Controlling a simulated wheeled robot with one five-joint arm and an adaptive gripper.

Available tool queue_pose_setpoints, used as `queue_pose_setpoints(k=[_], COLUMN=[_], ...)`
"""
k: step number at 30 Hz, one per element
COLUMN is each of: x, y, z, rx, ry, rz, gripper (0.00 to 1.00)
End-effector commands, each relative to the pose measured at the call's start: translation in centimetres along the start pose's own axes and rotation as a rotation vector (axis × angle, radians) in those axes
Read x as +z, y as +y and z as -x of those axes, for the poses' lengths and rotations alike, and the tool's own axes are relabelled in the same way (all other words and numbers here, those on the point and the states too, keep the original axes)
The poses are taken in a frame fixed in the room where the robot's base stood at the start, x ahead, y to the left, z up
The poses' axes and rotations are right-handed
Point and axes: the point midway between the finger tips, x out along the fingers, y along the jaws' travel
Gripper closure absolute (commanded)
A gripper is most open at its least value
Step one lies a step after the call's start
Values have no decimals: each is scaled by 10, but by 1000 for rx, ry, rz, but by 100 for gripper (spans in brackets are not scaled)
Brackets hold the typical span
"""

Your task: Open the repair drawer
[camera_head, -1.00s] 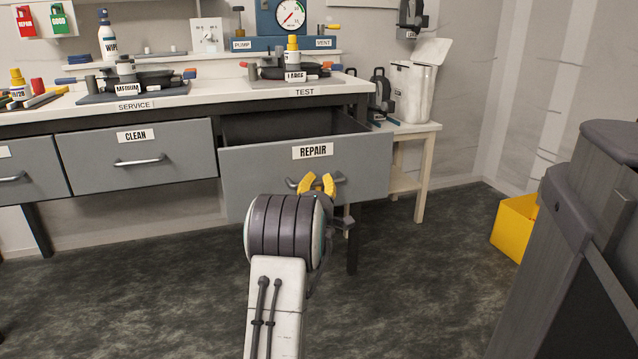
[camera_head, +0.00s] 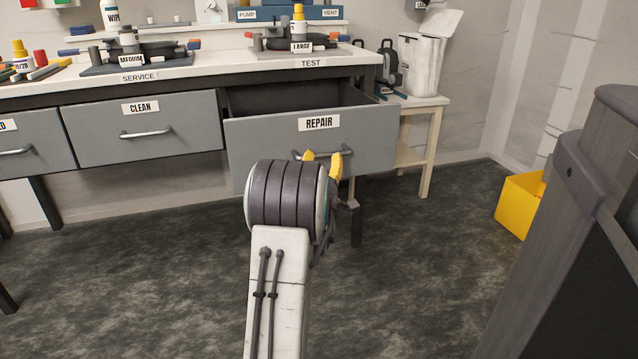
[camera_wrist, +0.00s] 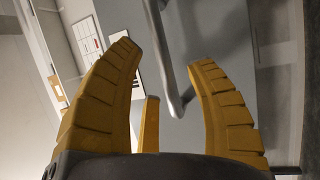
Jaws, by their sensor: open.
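The repair drawer (camera_head: 256,140) stands pulled out from the bench, with its dark inside showing behind the grey front. Its label reads REPAIR (camera_head: 319,123). The drawer's bar handle (camera_head: 345,154) is partly hidden behind my gripper (camera_head: 322,160), whose yellow fingers are in front of the drawer face. In the wrist view my gripper (camera_wrist: 168,75) is open, its fingers spread apart. The handle (camera_wrist: 163,60) shows between and beyond the fingertips; I cannot tell whether a finger touches it.
The CLEAN drawer (camera_head: 98,147) to the left is shut. A small side table (camera_head: 428,102) with a white bin (camera_head: 421,65) stands right of the bench. A yellow box (camera_head: 519,203) is on the floor at right. The floor before the bench is mostly clear.

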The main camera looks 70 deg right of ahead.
Motion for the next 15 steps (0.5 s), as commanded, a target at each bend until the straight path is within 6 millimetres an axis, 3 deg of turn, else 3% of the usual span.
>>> queue_pose_setpoints(k=[6, 15], x=[0, -1], y=[0, 0], z=[34, 68], rx=[-2, -1], ry=[0, 1], rz=[0, 0], gripper=[50, 50])
